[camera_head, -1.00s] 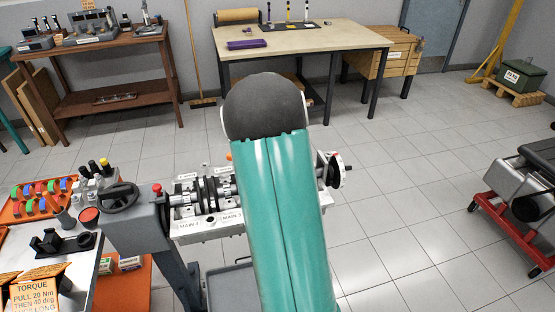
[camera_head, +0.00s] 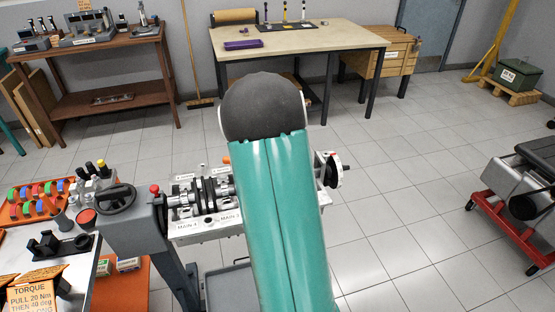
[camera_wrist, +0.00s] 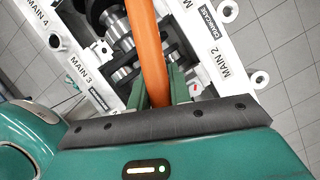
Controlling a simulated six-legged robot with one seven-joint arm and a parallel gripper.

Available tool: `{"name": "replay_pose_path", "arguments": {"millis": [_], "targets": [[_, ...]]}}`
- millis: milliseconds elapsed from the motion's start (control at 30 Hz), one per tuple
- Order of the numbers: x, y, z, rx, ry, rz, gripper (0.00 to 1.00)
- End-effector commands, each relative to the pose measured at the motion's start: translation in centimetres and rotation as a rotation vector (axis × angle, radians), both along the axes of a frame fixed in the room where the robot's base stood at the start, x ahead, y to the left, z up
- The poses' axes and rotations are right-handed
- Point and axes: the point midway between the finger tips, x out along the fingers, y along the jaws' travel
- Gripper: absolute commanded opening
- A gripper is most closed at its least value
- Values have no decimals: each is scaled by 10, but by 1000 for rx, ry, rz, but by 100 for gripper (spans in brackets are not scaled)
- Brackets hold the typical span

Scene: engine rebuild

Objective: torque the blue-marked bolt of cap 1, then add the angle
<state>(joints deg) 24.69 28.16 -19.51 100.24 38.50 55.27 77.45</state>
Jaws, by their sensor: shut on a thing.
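In the wrist view my gripper (camera_wrist: 158,88) is shut on a long orange handle (camera_wrist: 144,35), which runs up out of the frame. Its far end is out of view. Behind it is the white crankcase (camera_wrist: 98,95), with labels for MAIN 2, MAIN 3 and MAIN 4 and a dark crankshaft (camera_wrist: 100,14). A small red mark shows near the MAIN 2 side. In the head view the crankcase (camera_head: 205,230) sits on a grey stand, and my green arm covers its right part. I cannot make out cap 1 or a blue-marked bolt.
A handwheel (camera_head: 116,199) is on the stand's left. A sign (camera_head: 32,296) at lower left reads torque, pull 20 Nm, then 40 deg. An orange tray (camera_head: 15,212) holds coloured parts. A red-framed trolley (camera_head: 500,215) stands right; floor before it is clear.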

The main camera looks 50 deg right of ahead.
Motion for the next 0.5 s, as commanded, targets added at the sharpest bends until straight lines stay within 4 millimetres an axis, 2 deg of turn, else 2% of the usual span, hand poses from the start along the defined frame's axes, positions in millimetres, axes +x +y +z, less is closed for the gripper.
{"name": "replay_pose_path", "arguments": {"millis": [500], "targets": [[-8, 4, 0, -4, 2, 49, 0]]}}
